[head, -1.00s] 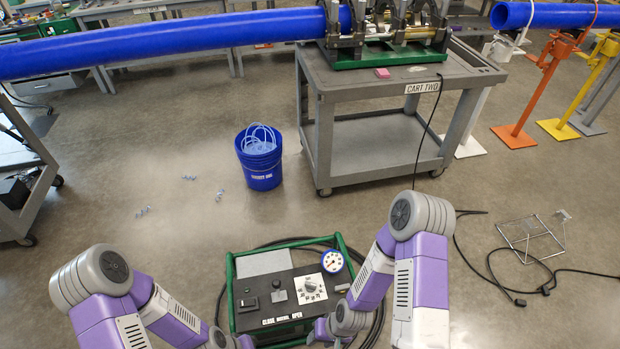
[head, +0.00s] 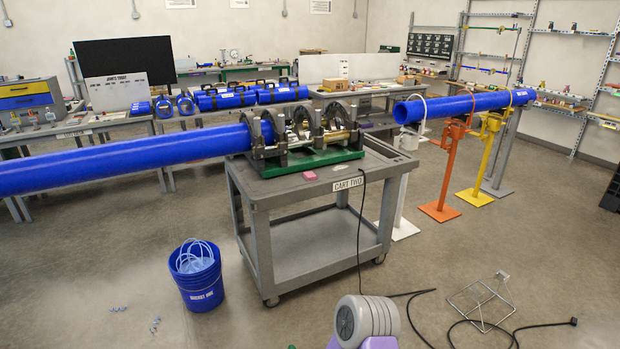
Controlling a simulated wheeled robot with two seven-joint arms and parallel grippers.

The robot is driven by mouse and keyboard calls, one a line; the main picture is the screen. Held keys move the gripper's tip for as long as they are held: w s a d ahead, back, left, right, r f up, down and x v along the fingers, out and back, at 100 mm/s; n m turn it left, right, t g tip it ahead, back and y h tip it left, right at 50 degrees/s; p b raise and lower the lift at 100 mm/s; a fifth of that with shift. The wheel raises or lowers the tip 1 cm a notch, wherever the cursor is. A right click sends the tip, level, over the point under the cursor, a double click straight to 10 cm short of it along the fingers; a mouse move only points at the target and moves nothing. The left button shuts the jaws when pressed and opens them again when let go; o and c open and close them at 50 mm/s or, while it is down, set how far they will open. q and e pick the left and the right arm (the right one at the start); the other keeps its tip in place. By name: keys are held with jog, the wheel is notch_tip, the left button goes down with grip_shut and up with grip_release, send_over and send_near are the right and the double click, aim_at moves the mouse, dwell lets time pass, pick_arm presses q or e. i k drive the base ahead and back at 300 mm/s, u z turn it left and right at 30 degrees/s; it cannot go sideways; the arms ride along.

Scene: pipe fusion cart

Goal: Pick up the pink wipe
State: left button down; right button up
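The pink wipe (head: 310,175) is a small pink block-like piece lying on the top of the grey cart (head: 262,192) labelled CART TWO. It sits near the cart's front edge, in front of the green base of the fusion machine (head: 290,165), and nothing covers it. Neither of my grippers shows in the head view. Only a grey and purple part of one of my arms shows at the bottom, right of centre, well below the cart top and apart from the wipe.
A long blue pipe (head: 120,152) runs left from the machine. A blue bucket (head: 202,290) stands on the floor left of the cart. A black cable (head: 360,235) hangs over the cart's front. Orange (head: 440,205) and yellow (head: 485,170) stands hold another pipe. A wire frame (head: 480,305) lies at right.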

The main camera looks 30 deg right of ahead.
aim_at(309, 176)
jog(key=k, duration=0.5)
jog(key=z, duration=2.05)
jog(key=i, duration=3.25)
jog(key=u, duration=2.55)
jog(key=i, duration=1.7)
jog(key=u, duration=0.05)
